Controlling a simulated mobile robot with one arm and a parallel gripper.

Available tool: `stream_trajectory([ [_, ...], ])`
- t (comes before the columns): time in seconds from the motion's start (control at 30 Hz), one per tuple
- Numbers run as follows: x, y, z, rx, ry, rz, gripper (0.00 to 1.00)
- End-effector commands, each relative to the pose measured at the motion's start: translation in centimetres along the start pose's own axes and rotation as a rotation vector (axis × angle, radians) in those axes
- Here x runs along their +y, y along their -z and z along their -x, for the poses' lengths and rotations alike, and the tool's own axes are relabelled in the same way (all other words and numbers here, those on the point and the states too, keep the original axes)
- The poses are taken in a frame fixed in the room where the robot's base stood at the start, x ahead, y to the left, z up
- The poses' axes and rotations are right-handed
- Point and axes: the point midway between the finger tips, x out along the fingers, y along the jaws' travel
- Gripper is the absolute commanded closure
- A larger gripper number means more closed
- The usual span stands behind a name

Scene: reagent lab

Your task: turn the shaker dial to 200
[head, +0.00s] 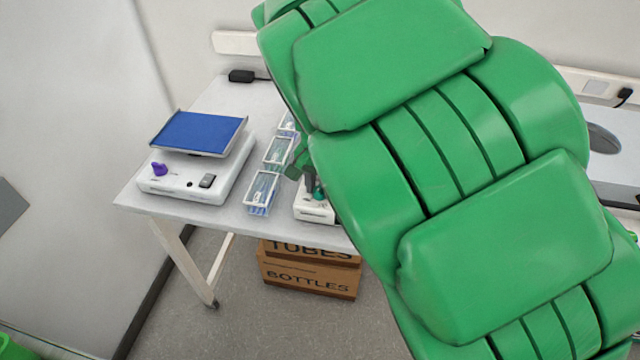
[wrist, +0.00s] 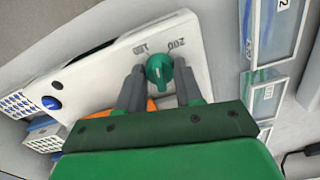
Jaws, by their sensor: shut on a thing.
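A green dial (wrist: 158,66) sits on a white device (wrist: 105,68) with printed marks beside it; one reads 200 and the other is hard to read. My gripper (wrist: 160,82) is shut on this dial, one dark finger on each side. The dial's pointer setting is too small to tell. In the head view the same white device (head: 315,213) is mostly hidden behind my green arm, with the green dial (head: 320,194) just showing beside my gripper (head: 310,182). A second device, a shaker with a blue platform (head: 200,131) and a purple dial (head: 159,169), stands at the left.
Clear racks of tubes (head: 262,190) stand in a row on the white table (head: 150,210), close to the left of my gripper. The white device also has a blue button (wrist: 51,103) and an orange part (wrist: 150,105). Cardboard boxes (head: 308,275) lie under the table.

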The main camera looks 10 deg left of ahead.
Motion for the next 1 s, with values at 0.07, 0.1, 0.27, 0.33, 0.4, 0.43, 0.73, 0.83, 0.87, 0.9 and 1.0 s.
stream_trajectory([
  [0.07,0.04,-0.01,-0.04,-0.002,0.0,-0.072,0.95],
  [0.1,0.05,0.0,-0.04,-0.001,-0.001,-0.109,0.95],
  [0.27,0.06,0.01,-0.05,0.0,-0.001,-0.251,0.95],
  [0.33,0.04,-0.01,-0.04,-0.001,-0.001,-0.307,0.95],
  [0.4,0.01,-0.03,-0.04,-0.001,0.0,-0.359,0.95],
  [0.43,0.03,-0.03,-0.05,-0.001,-0.001,-0.379,0.95],
  [0.73,0.06,-0.06,-0.06,-0.002,-0.002,-0.525,0.95],
  [0.83,0.04,-0.07,-0.05,-0.003,-0.002,-0.55,0.95],
  [0.87,0.04,-0.08,-0.06,-0.003,-0.002,-0.556,0.95],
  [0.9,0.03,-0.08,-0.06,-0.004,-0.002,-0.563,0.95],
  [1.0,0.01,-0.09,-0.05,-0.004,-0.001,-0.572,0.95],
])
